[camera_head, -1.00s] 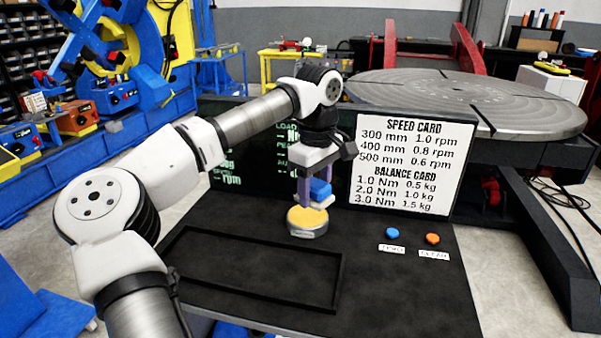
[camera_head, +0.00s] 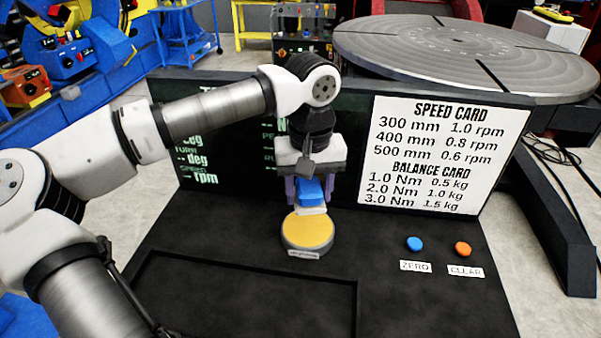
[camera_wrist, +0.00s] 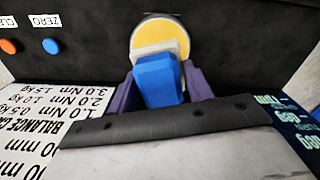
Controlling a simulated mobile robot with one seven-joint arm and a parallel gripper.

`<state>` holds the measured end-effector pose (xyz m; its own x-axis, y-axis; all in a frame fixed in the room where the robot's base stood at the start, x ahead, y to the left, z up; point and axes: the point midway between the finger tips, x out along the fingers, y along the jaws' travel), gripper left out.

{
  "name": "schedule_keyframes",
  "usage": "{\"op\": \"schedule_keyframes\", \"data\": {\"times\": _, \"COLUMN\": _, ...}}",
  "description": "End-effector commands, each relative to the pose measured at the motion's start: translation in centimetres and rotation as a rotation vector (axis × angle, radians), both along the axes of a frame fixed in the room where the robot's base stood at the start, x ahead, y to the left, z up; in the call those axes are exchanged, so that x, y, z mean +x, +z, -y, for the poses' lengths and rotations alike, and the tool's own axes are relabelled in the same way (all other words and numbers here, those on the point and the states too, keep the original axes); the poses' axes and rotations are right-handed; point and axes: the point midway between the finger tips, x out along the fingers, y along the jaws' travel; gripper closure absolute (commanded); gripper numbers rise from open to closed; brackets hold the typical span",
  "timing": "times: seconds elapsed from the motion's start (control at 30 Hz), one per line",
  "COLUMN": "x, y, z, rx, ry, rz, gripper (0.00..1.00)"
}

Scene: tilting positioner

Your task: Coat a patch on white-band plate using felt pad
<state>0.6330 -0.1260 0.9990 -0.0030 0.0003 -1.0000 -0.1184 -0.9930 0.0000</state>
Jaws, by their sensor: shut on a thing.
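My gripper (camera_head: 308,192) points down at the back of the black console. It is shut on a blue block with a pale pad under it, which looks like the felt pad (camera_head: 309,190). The felt pad also shows between the purple fingers in the wrist view (camera_wrist: 158,80). A round tin with a yellow top (camera_head: 307,232) stands on the console just in front of and below the pad. It shows behind the pad in the wrist view (camera_wrist: 150,33). Whether the pad touches the tin is unclear. No white-band plate can be made out.
A screen panel with a speed and balance card (camera_head: 444,155) stands close behind my gripper. Blue (camera_head: 414,243) and orange (camera_head: 462,249) buttons sit to the right. An empty-looking shallow tray (camera_head: 357,300) lies in front. A large round metal table (camera_head: 460,55) stands behind.

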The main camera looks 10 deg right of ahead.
Motion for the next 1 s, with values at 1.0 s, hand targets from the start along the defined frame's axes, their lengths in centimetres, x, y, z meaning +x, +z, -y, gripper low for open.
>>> {"op": "schedule_keyframes", "data": {"times": 1.0, "x": -0.5, "y": -6.2, "z": 0.1, "rx": -0.001, "ry": -0.029, "rz": 0.001, "gripper": 0.68}}
